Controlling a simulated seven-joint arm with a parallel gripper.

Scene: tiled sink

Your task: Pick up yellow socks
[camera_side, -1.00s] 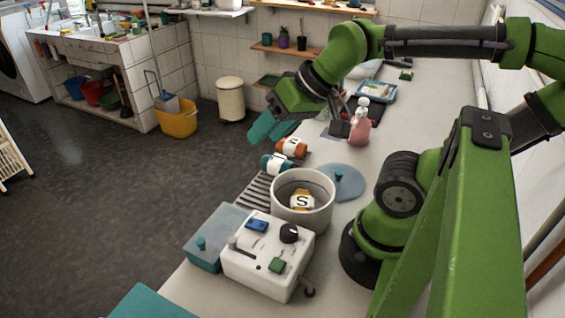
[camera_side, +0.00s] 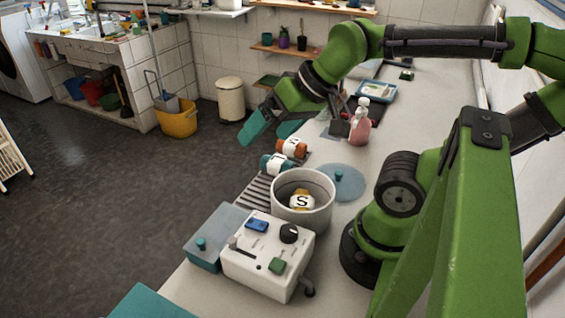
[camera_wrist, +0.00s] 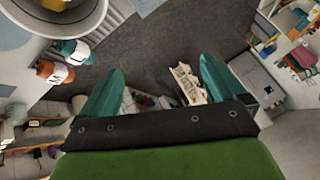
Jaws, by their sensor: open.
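A yellow sock roll (camera_side: 300,193) with a white band marked "S" lies inside the round grey-white pot (camera_side: 275,210) on the counter. Part of it also shows at the top left edge of the wrist view (camera_wrist: 52,4). My gripper (camera_side: 268,130) is open and empty. It hangs above the far-left edge of the counter, up and left of the pot, away from the yellow roll. In the wrist view its two teal fingers (camera_wrist: 160,78) are spread wide, with only floor and room between them.
An orange roll (camera_side: 292,147) and a teal roll (camera_side: 276,164) lie on the counter beyond the pot. A blue round lid (camera_side: 343,184) is right of it. A white control box (camera_side: 268,262) stands in front. A pink bottle (camera_side: 360,124) stands farther back.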

